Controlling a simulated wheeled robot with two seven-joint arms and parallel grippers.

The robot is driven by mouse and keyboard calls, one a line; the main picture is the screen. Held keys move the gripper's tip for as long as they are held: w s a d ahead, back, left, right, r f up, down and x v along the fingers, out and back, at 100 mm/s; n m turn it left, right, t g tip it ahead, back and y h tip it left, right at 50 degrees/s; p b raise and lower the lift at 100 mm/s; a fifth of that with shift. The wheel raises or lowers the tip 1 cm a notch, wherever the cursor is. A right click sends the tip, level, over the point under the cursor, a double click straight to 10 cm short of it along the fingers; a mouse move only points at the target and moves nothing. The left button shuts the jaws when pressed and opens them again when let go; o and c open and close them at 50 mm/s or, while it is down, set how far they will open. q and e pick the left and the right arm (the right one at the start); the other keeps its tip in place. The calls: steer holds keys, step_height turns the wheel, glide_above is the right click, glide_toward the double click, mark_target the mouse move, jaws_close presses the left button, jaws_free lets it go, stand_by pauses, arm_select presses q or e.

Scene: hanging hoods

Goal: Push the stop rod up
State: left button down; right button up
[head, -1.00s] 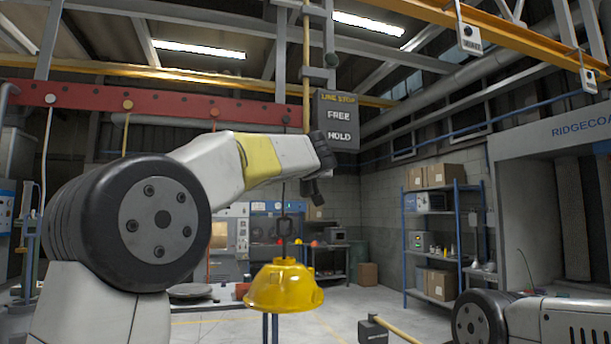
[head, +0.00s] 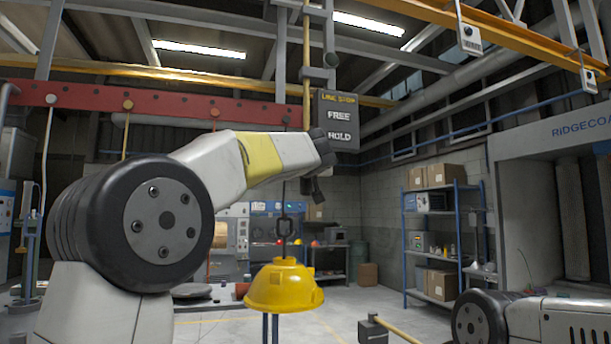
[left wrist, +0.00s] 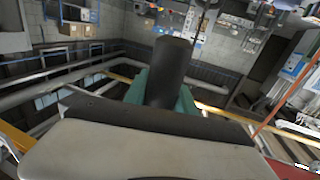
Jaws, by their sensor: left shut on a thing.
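The stop rod (head: 306,60) is a thin yellow vertical rod running down beside the dark LINE STOP box (head: 337,104), which is marked FREE above HOLD. My left gripper (head: 319,160) is at the lower front of this box, over the rod's lower part, and hides the rod's end. In the left wrist view a dark cylindrical grip (left wrist: 172,62) stands between the teal fingers of my left gripper (left wrist: 162,95), which is shut on it. That grip appears to be the rod's lower end. My right gripper is out of view.
A red beam (head: 170,104) with round knobs spans the left. A blue shelf (head: 437,240) with boxes stands at the right. A dark block (head: 373,331) with a yellow handle is at bottom centre.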

arm_select(q)
step_height(320, 180, up, 3)
steer(key=shift+f, duration=0.1)
steer(key=c, duration=1)
jaws_free()
steer(key=shift+c, duration=0.2)
steer(key=s, duration=0.7)
steer(key=shift+s+d, duration=0.2)
steer(key=shift+s, duration=0.2)
